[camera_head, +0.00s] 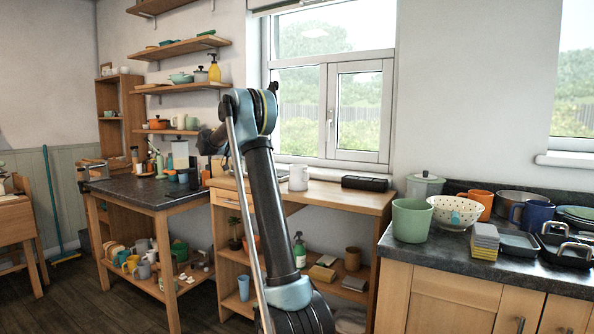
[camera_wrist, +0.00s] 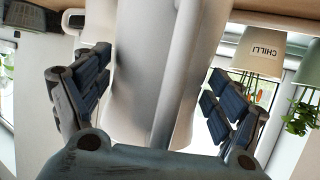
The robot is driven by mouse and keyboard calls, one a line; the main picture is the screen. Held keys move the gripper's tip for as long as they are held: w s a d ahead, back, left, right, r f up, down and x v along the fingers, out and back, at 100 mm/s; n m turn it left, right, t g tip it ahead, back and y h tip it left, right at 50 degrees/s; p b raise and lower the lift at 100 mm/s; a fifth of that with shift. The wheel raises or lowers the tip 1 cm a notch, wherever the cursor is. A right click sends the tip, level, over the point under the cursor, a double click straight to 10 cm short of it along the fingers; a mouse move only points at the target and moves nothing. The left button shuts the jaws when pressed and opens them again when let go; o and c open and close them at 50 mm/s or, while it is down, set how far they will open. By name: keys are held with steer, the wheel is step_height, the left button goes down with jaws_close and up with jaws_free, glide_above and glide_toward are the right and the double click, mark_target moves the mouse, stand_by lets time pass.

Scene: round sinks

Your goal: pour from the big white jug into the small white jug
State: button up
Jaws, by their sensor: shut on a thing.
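In the wrist view my gripper (camera_wrist: 155,100) has its dark padded fingers on either side of a large white body with a raised upright strip like a handle. I take it to be the big white jug (camera_wrist: 135,70); it fills the middle of the view and its mouth is not visible. In the head view my arm rises in front and bends back at the top, and the gripper's fingers cannot be made out. A white jug (camera_head: 298,177) stands upright on the wooden bench below the window, apart from the arm. It is probably the small white jug, but its size is hard to judge.
A black box (camera_head: 365,183) lies right of the standing jug on the bench (camera_head: 340,196). A dark-topped table (camera_head: 130,190) with several items is left. A green pot (camera_head: 411,220) and bowls crowd the right counter. The wrist view shows a pot marked CHILLI (camera_wrist: 262,50), upside down.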

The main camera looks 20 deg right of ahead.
steer(key=m+g, duration=0.3)
steer(key=shift+w+d+f, duration=0.1)
steer(key=shift+w+f, duration=0.05)
steer(key=shift+f, duration=0.1)
steer(key=shift+s+d+f+m+g, duration=0.1)
steer(key=shift+d+f+m+g, duration=0.1)
steer(key=shift+m+g, duration=0.45)
steer(key=shift+s+d+f+m+g, duration=0.1)
steer(key=shift+f+m+g, duration=0.1)
steer(key=shift+m+g, duration=0.45)
steer(key=shift+s+d+f+m+g, duration=0.15)
steer(key=shift+m+g, duration=0.25)
steer(key=shift+g, duration=0.5)
steer(key=shift+w, duration=0.1)
steer(key=shift+y, duration=0.3)
steer(key=s+d+r+t+y, duration=0.2)
steer(key=d+r+t+y, duration=0.1)
steer(key=y, duration=0.5)
steer(key=shift+d+r+y, duration=0.4)
steer(key=shift+d+r, duration=0.2)
steer(key=shift+d, duration=0.5)
steer(key=shift+s+d+r+t+y, duration=0.1)
steer(key=shift+d+r+t+y, duration=0.05)
steer(key=shift+r+y, duration=0.3)
steer(key=shift+d+r+t+y, duration=0.1)
steer(key=shift+r+t+y, duration=0.05)
steer(key=shift+r+y, duration=0.25)
stand_by(2.1)
